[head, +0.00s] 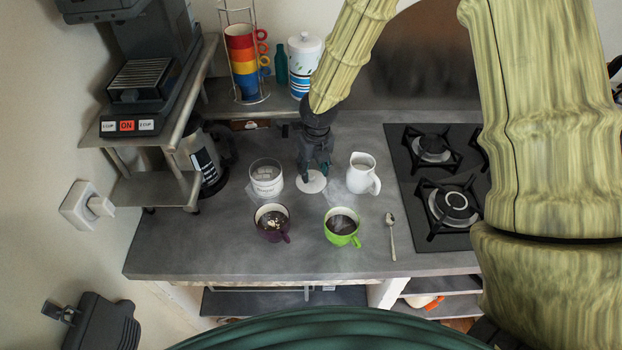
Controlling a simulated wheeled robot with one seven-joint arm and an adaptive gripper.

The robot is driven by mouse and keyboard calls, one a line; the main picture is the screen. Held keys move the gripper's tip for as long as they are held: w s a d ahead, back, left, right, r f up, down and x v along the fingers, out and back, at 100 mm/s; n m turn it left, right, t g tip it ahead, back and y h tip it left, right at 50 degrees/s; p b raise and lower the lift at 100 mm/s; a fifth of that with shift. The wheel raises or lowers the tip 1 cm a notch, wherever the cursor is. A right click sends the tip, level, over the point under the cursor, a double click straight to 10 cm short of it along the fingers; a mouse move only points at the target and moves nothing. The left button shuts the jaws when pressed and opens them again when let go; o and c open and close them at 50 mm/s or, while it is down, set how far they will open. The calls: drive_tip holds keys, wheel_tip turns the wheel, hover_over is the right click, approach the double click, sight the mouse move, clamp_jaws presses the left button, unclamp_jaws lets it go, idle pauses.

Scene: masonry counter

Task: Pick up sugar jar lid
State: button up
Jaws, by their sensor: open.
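A flat, round white lid (309,183) lies on the grey counter, a little right of a clear glass jar (266,183) with a pale label and pale contents. My gripper (314,172) points down directly over the lid, with its fingers apart. Its fingertips look close to the lid's far part, but I cannot tell whether they touch it. The fingers hide some of the lid.
A dark purple mug (271,224) and a green mug (341,228) stand in front. A white pitcher (362,175) is to the right, near a spoon (391,236) and a gas hob (440,185). Stacked cups (243,62) stand behind.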

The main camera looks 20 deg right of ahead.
sight(311, 176)
drive_tip(key=f, duration=0.1)
drive_tip(key=w+f+p, duration=0.1)
drive_tip(key=f, duration=0.1)
drive_tip(key=shift+w+a, duration=0.1)
drive_tip(key=shift+w, duration=0.05)
drive_tip(key=shift+f, duration=0.3)
drive_tip(key=shift+f, duration=0.1)
clamp_jaws()
